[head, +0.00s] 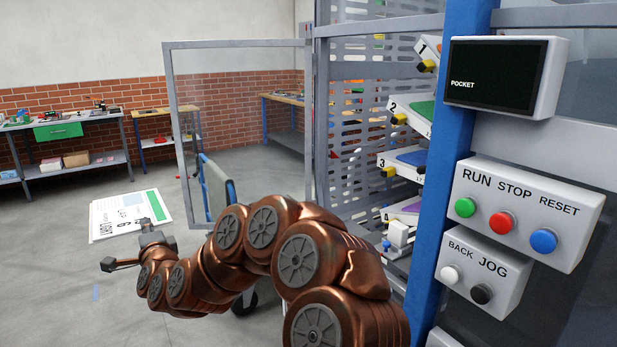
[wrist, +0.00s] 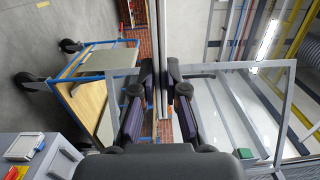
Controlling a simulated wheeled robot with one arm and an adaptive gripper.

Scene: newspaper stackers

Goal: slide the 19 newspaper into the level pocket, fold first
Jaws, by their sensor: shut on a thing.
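My gripper (head: 146,228) is at the left in the head view, at the end of my outstretched copper arm. It is shut on the newspaper (head: 130,214), a white sheet with a green block and dark print that looks upside down; its number is not clearly readable. In the wrist view the two dark fingers (wrist: 160,85) press on a thin strip, the newspaper edge-on (wrist: 160,40). The pockets stand in the rack at right: pocket 1 (head: 429,48), pocket 2 (head: 412,112), pocket 3 (head: 402,163) and a lower one (head: 403,210). I cannot tell which is level.
An open framed clear door (head: 240,120) stands between the newspaper and the rack. A blue post (head: 440,165) bears a display reading POCKET (head: 500,77), a RUN STOP RESET box (head: 522,212) and a JOG box (head: 483,275). A blue-framed cart (wrist: 95,85) shows in the wrist view. Open floor lies left.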

